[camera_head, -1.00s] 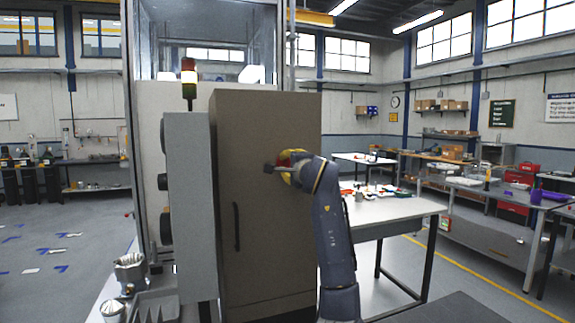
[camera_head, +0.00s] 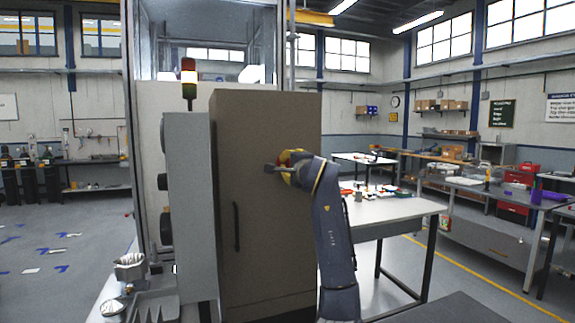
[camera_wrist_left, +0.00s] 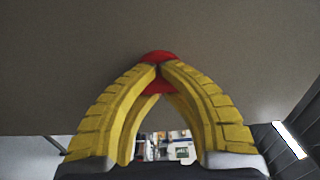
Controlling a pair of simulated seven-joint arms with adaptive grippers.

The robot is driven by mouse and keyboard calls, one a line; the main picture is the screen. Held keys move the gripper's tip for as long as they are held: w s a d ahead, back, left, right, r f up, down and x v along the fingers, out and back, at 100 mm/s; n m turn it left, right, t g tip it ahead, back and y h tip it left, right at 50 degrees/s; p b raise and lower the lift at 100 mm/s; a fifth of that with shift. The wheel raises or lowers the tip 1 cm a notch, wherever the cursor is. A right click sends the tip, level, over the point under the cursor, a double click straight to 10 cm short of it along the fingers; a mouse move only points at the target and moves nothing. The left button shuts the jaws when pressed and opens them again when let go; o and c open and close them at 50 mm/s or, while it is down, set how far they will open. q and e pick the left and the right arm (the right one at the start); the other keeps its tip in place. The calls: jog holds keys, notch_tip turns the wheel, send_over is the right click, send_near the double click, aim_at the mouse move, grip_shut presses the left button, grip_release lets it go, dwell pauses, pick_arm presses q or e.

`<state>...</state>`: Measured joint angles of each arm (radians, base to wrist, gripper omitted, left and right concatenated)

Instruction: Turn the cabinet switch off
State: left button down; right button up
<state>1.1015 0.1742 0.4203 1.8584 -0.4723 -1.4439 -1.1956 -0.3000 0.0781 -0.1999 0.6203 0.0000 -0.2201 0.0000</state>
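The tall brown-grey cabinet (camera_head: 262,125) stands in the middle of the head view, with its door shut and a dark vertical handle (camera_head: 237,226) low on the front. My left gripper (camera_head: 279,169) is at the cabinet's upper right side. In the left wrist view, the yellow fingers of the left gripper (camera_wrist_left: 158,68) come together at the tips on a small red switch (camera_wrist_left: 158,56) on the cabinet surface. Red shows above and below the tips; the rest of the switch is hidden. Its turn position cannot be told. My right gripper is in neither view.
A grey panel box (camera_head: 190,210) stands close to the cabinet's left. Behind it is a glass-windowed machine with a signal light (camera_head: 189,78). A white table (camera_head: 395,209) with small parts is at the right, behind my arm. Metal parts (camera_head: 130,268) lie at the lower left.

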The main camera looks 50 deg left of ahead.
pick_arm(q)
jog(key=shift+n, duration=0.4)
jog(key=n, duration=0.3)
jog(key=shift+n, duration=0.4)
jog(key=n, duration=0.4)
jog(key=shift+n, duration=0.3)
jog(key=n, duration=0.4)
jog(key=shift+n, duration=2.4)
jog(key=c, duration=1.6)
grip_release()
jog(key=o, duration=0.4)
